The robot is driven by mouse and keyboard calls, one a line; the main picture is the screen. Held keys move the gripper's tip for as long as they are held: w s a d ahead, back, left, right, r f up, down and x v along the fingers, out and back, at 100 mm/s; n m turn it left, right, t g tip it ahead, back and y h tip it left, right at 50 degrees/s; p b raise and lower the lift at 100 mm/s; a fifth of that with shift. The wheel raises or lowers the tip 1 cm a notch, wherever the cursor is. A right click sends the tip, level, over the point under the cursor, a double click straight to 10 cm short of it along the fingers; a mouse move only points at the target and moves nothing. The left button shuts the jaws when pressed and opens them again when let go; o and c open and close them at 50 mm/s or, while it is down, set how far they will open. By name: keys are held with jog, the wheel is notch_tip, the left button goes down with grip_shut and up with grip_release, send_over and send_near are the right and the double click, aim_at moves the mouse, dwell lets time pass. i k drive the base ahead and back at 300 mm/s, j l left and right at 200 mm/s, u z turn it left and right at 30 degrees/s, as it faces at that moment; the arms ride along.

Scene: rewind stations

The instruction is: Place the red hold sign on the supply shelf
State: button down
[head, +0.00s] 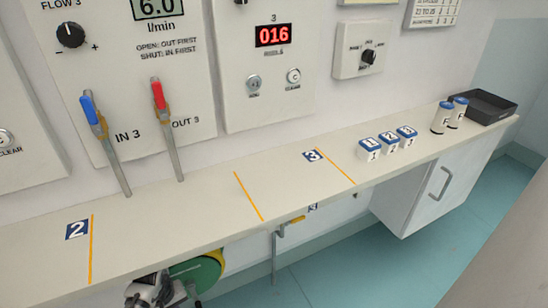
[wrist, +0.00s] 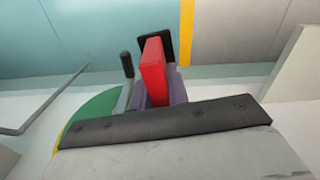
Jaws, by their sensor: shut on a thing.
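The red hold sign (wrist: 153,65) shows in the wrist view as a narrow red slab seen nearly edge-on. My gripper (wrist: 155,85) is shut on it, and the slab sticks out beyond the jaws. A long cream shelf (head: 215,205) runs along the wall in the head view. I cannot tell which part of it is the supply shelf. Its right part carries white blue-topped containers (head: 387,145) numbered 1, 2 and 3.
Two more blue-topped containers (head: 449,115) and a black tray (head: 485,105) stand at the right end. Blue (head: 90,110) and red (head: 158,95) handled levers rise near the shelf's back. Orange lines mark the shelf. A green disc (head: 197,275) is below; a green part (wrist: 95,118) shows in the wrist view.

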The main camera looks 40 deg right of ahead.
aim_at(420, 138)
jog(key=k+l, duration=0.1)
jog(key=l, duration=0.35)
jog(key=k+l+z, duration=0.15)
jog(key=l, duration=0.7)
jog(key=k+l+z, duration=0.15)
jog(key=l, duration=0.3)
jog(key=k+l, duration=0.1)
jog(key=l, duration=0.5)
jog(key=k+l, duration=0.1)
jog(key=l, duration=0.5)
jog(key=k+l, duration=0.1)
jog(key=l, duration=0.45)
